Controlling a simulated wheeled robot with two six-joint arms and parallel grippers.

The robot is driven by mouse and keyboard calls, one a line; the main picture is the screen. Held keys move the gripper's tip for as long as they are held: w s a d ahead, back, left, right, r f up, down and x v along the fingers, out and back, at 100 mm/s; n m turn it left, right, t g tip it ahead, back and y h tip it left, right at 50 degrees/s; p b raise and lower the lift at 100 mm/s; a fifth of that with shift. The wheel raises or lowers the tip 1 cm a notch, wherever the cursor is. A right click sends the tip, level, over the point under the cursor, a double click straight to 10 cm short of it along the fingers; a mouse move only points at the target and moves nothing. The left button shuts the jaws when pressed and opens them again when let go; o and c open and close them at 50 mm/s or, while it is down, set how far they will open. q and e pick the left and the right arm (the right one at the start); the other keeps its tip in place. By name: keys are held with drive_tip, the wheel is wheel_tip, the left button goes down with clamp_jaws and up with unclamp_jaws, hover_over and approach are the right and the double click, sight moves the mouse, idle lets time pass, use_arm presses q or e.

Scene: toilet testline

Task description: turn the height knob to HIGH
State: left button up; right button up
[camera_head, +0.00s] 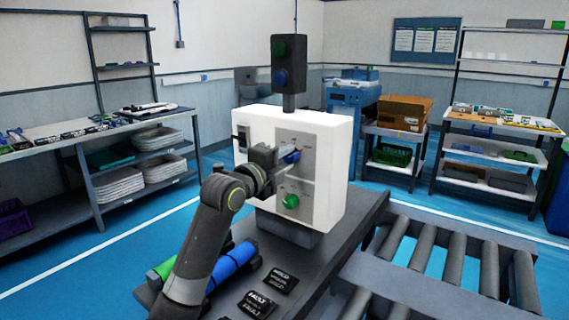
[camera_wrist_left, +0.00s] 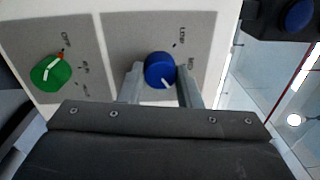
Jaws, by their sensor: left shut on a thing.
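The blue knob (camera_head: 292,157) is on the front panel of the white box (camera_head: 333,130), above a green knob (camera_head: 291,201). My left gripper (camera_head: 287,162) reaches it from the left. In the left wrist view the blue knob (camera_wrist_left: 158,68) sits between the two fingers of my left gripper (camera_wrist_left: 160,85), which is shut on it. Its white pointer line points down and right in that view. Labels that look like LOW and MED are beside it; any further label is hidden by the finger. The green knob (camera_wrist_left: 51,73) is apart from the gripper. My right gripper is out of view.
A post with green and blue round lamps or buttons (camera_head: 289,62) stands above the box. Blue and green cylinders (camera_head: 232,262) and small black labelled blocks (camera_head: 268,290) lie on the dark bench in front. A roller conveyor (camera_head: 440,255) is at the right.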

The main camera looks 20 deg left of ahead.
use_arm(q)
drive_tip(key=shift+f, duration=0.1)
idle(0.3)
drive_tip(key=o, duration=1)
drive_tip(key=v, duration=1.7)
drive_tip(key=shift+s+b, duration=0.2)
drive_tip(key=shift+b, duration=0.15)
